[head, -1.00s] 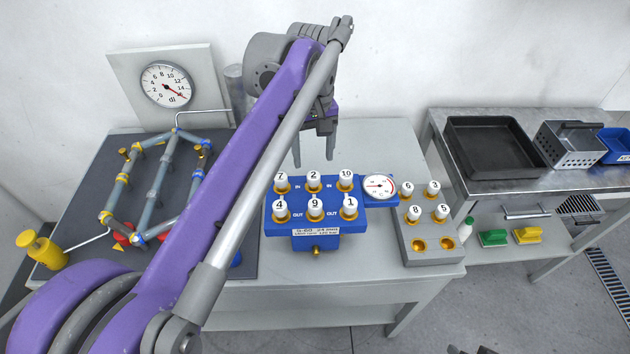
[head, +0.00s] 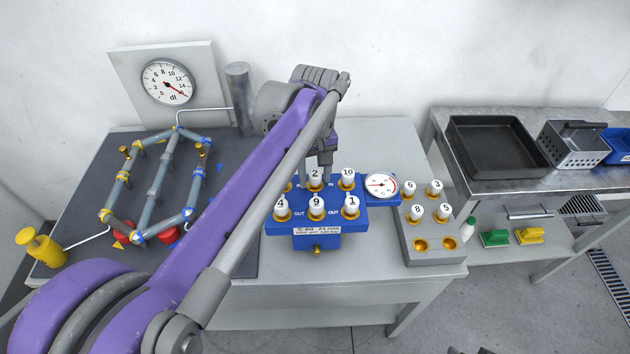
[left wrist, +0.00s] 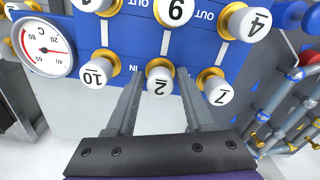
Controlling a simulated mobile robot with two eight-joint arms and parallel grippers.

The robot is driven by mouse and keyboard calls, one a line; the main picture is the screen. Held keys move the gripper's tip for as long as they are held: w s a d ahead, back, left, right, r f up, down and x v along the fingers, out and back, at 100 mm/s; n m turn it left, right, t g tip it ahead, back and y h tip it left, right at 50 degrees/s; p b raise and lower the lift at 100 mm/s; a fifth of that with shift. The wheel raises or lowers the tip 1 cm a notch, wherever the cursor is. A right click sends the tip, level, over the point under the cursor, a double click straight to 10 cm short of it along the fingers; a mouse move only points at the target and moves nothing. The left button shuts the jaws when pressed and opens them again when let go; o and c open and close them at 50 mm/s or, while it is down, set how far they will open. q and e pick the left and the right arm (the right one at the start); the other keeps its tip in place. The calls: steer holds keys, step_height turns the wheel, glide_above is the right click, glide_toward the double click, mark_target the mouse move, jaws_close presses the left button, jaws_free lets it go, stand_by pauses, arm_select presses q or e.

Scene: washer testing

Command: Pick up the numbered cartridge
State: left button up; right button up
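White-capped numbered cartridges stand in gold collars on a blue block (head: 290,243). Cartridge 2 (head: 315,174) is in the back row's middle, and it also shows in the left wrist view (left wrist: 159,81). My left gripper (left wrist: 160,82) is open, its fingers reaching down on either side of cartridge 2, with a gap visible on both sides. Cartridges 10 (left wrist: 99,73) and 7 (left wrist: 218,90) flank the fingers. Cartridges 4 (head: 282,204), 9 (head: 316,204) and 1 (head: 351,205) form the front row. Cartridge 7 is mostly hidden by my arm in the head view. Dark tips at the head view's bottom edge may be my right gripper.
A grey holder (head: 433,257) right of the block has cartridges 6, 3, 8 and 5 and two empty gold sockets. A small gauge (head: 381,185) adjoins the block. A pipe frame (head: 155,190) stands left. A black tray (head: 495,148) is on the right bench.

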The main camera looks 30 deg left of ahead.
arm_select(q)
jaws_close()
